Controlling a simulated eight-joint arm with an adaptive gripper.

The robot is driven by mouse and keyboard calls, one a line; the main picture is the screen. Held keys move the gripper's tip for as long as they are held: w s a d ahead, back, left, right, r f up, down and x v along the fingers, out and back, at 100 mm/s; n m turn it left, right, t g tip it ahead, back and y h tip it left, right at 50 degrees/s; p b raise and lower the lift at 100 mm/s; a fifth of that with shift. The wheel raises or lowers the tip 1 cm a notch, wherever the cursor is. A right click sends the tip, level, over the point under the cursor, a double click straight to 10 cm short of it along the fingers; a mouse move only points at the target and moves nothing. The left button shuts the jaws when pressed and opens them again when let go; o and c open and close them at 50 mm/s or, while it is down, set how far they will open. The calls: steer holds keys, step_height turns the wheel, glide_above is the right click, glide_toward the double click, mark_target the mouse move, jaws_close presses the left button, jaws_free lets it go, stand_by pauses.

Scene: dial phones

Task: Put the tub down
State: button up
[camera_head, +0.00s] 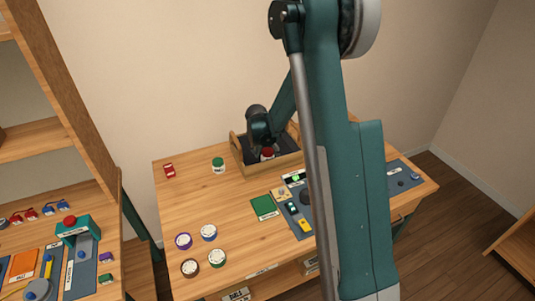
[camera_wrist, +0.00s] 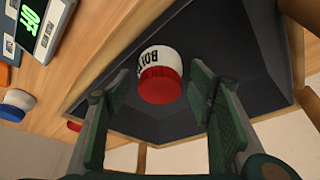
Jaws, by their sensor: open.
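The tub (camera_wrist: 161,75) is white with a red lid and dark lettering. In the wrist view it sits inside the dark-lined wooden tray (camera_wrist: 268,105), between my gripper's fingers. My gripper (camera_wrist: 160,95) is open, with a green-padded finger on each side of the tub and visible space at least on the right. In the head view the tub's red lid (camera_head: 267,152) shows in the tray (camera_head: 278,164), right by my gripper (camera_head: 264,143). Part of the tray is hidden behind my arm.
A green-lidded tub (camera_head: 218,165) and a red item (camera_head: 169,171) stand left of the tray. Several round tubs, including a purple-rimmed one (camera_head: 184,241), sit at the table's front left. A green pad (camera_head: 264,207) and a grey panel lie at the front. The table's middle left is clear.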

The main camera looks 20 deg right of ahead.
steer(key=p+v, duration=0.1)
steer(key=v, duration=1)
steer(key=shift+r, duration=0.3)
steer(key=shift+s+a+r, duration=0.1)
steer(key=shift+s+a, duration=0.05)
steer(key=shift+s, duration=0.05)
stand_by(0.3)
steer(key=s+a+r+n+t+y, duration=0.15)
steer(key=s+a+r, duration=0.25)
steer(key=s+r, duration=0.45)
steer(key=s+a+r+n+t, duration=0.1)
steer(key=s+a+r+n, duration=0.25)
steer(key=s+r, duration=0.55)
steer(key=s+a+n+y, duration=0.1)
steer(key=s+a+n, duration=0.1)
steer(key=s, duration=0.9)
steer(key=s+a+n+t, duration=0.1)
steer(key=s+a, duration=0.4)
steer(key=s, duration=0.7)
steer(key=shift+a+n+y, duration=0.15)
steer(key=shift+n+y, duration=0.2)
steer(key=shift+n, duration=0.15)
steer(key=shift+o, duration=0.2)
steer(key=shift+w+r, duration=0.1)
